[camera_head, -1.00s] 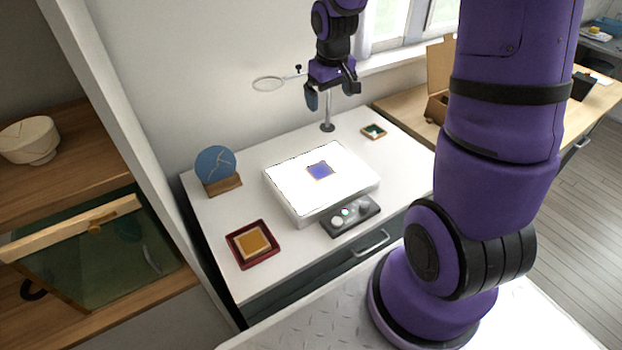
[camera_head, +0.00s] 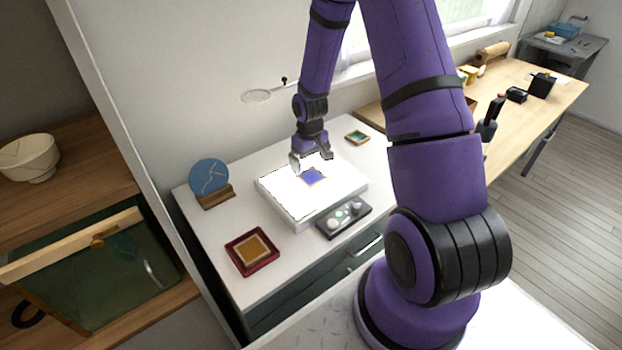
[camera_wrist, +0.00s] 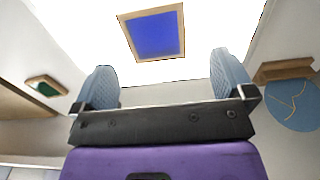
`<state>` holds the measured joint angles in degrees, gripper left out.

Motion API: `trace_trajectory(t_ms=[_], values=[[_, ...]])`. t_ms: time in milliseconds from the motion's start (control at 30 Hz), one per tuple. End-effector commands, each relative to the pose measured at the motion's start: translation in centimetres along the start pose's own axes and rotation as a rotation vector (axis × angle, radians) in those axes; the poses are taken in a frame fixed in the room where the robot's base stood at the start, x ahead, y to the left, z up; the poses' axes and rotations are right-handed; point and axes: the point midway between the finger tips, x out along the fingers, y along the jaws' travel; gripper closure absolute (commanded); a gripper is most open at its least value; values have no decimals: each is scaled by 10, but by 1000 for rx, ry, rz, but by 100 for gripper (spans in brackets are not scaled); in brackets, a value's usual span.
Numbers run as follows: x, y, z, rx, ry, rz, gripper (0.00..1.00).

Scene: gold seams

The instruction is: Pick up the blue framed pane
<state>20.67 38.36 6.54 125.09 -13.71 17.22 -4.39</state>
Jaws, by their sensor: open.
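The blue framed pane (camera_head: 313,177) lies flat on the glowing white light box (camera_head: 290,208). In the wrist view the pane (camera_wrist: 156,33) shows its blue face and thin wooden frame, beyond the fingertips and a little left of the middle of the gap. My gripper (camera_head: 312,162) is low over the back part of the light box, just behind the pane. In the wrist view its two grey ribbed fingers (camera_wrist: 160,80) stand wide apart with nothing between them. The gripper looks apart from the pane; the exact height is hard to tell.
A dark red tray with an amber framed pane (camera_head: 252,248) sits front left. A blue disc on a wooden stand (camera_head: 211,182) is at left. A green framed pane (camera_head: 357,137) lies back right. A ring magnifier (camera_head: 257,96) hangs behind.

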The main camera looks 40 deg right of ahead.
Motion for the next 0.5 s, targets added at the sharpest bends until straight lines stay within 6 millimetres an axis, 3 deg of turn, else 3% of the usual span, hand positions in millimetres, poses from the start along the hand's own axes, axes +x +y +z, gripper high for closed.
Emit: trace_trajectory(t_ms=[267,500], values=[[18,2,0,0,-1,0,0],[49,5,-1,0,-2,0,0]])
